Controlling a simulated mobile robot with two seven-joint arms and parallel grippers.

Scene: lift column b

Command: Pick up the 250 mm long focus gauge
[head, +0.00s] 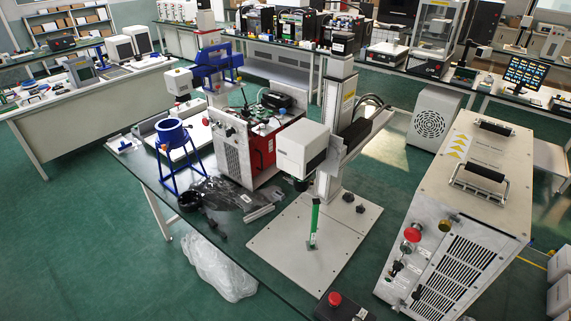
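A slim green upright bar (314,222) stands on the pale square base plate (285,262) of the lift column, below the white box-shaped head (301,148). It looks like a gauge, but no length marking is readable. Its lower end meets the plate at a small foot. Short grey bars (260,212) lie on the dark table just left of the plate; I cannot tell whether either is a gauge. Neither of my grippers shows in the head view.
A large beige cabinet (458,205) with handles and a red knob stands to the right. A red button box (338,305) is at the front. A blue funnel stand (173,140) and a red-sided unit (262,147) stand left and behind. The plate's front is clear.

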